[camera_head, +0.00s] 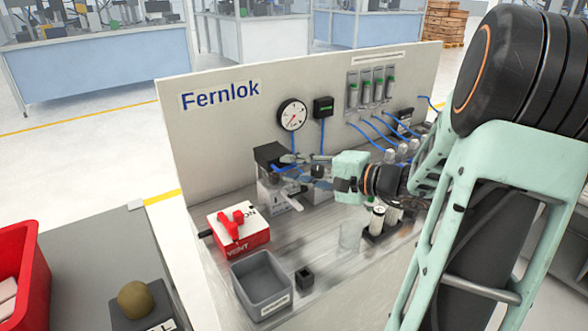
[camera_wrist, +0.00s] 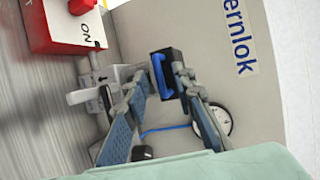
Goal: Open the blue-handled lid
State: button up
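The black lid (camera_head: 270,153) sits on top of a pale, clear-walled box (camera_head: 272,190) in front of the white panel, and it looks shut. Its blue handle (camera_wrist: 158,74) faces the camera in the wrist view, on the dark lid (camera_wrist: 174,68). My gripper (camera_head: 303,168) comes in from the right, close to the lid's front. In the wrist view my gripper (camera_wrist: 160,84) has its fingers spread, with the blue handle showing in the gap beyond the tips. Nothing is held. Whether a finger touches the handle cannot be told.
A red box with a red switch (camera_head: 235,226) stands left of the clear-walled box. A grey bin (camera_head: 262,288) and a small black block (camera_head: 304,279) are in front. The gauge (camera_head: 292,114) and blue tubes are on the panel behind. Vials in a dark rack (camera_head: 377,220) stand below my wrist.

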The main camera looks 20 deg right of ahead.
grip_shut()
dwell(0.3)
jog(key=shift+w+r, duration=0.1)
jog(key=shift+r, duration=0.05)
